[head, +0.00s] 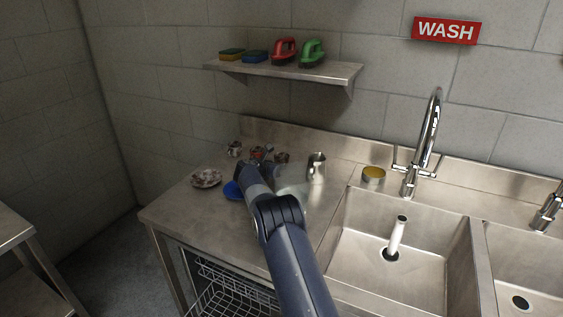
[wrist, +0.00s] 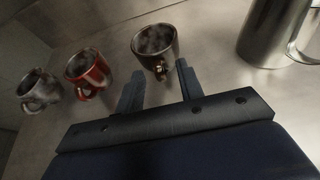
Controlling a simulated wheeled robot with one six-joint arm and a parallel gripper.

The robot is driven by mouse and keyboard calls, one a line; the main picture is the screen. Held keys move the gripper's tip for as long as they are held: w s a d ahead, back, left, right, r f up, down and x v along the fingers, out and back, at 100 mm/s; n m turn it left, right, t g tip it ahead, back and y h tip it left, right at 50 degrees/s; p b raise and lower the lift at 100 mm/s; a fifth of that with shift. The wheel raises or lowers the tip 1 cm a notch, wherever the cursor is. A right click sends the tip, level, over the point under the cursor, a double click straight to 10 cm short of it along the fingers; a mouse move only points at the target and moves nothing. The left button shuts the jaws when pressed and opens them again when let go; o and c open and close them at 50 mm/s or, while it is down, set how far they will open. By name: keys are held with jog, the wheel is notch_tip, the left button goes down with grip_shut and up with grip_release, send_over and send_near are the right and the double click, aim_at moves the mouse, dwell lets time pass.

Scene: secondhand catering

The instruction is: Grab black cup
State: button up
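The black cup (wrist: 155,44) stands upright in the wrist view, just beyond my gripper (wrist: 160,70). My gripper is open, with one finger on either side of the cup's near side, where its handle is. I cannot tell if the fingers touch it. A red cup (wrist: 88,72) and a grey patterned cup (wrist: 38,88) stand to its left. In the head view a dark cup (head: 282,157) shows on the steel counter (head: 190,228), beside my gripper (head: 262,154). My arm partly hides the things there.
A metal pitcher (wrist: 272,30) stands right of the black cup; the head view shows it too (head: 316,168). A patterned plate stack (head: 206,178) and blue dish (head: 232,190) lie to the left. A sink (head: 360,235) and tap (head: 430,130) are right; a shelf (head: 335,74) hangs above.

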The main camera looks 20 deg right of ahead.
jog(key=shift+w+d+f, duration=0.1)
jog(key=shift+w+f, duration=0.05)
jog(key=shift+c, duration=0.6)
grip_shut()
